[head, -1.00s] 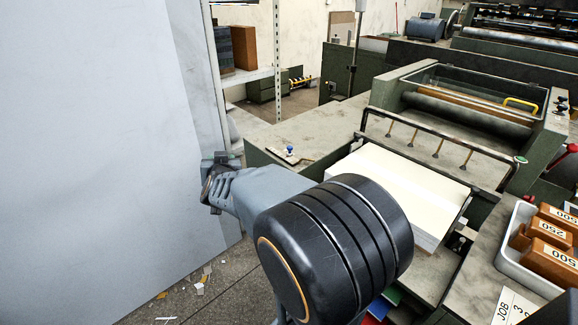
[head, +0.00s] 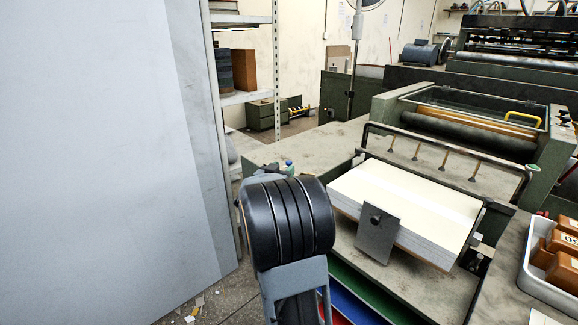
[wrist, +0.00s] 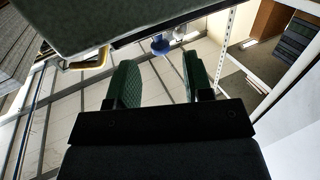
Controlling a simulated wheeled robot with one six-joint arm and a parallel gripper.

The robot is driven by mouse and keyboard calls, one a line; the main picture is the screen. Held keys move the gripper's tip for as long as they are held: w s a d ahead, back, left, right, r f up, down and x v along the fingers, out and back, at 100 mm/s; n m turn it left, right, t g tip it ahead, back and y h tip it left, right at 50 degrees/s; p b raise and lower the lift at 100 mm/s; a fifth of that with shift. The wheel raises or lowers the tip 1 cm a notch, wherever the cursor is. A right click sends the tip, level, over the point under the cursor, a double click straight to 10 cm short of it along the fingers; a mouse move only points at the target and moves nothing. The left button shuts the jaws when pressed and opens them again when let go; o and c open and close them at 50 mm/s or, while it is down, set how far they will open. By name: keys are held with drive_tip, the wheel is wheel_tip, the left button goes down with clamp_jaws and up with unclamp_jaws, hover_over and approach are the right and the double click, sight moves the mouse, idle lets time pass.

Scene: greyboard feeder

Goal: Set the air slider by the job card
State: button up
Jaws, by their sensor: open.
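My gripper (wrist: 160,64) is open and empty, its two green pads apart in the wrist view. A small blue knob (wrist: 160,45), which looks like the air slider's, shows in line with the gap between the pads, beyond the fingertips. I cannot tell its setting, and no scale is readable. In the head view my dark arm hides most of the slider's place on the machine's left bed. A small blue-green part shows just above the arm; I cannot tell whether it is knob or fingertip. Only a white edge of the job card (head: 540,319) shows at the bottom right.
A white board stack (head: 420,200) lies right of my arm, with a grey plate (head: 377,234) at its front. A tall pale panel (head: 100,160) stands left. A tray (head: 545,285) of brown blocks is at right. The machine's left bed (head: 325,148) looks mostly clear.

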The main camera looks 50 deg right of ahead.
sight(288, 164)
drive_tip(key=shift+x, duration=2.6)
drive_tip(key=shift+c, duration=0.4)
clamp_jaws()
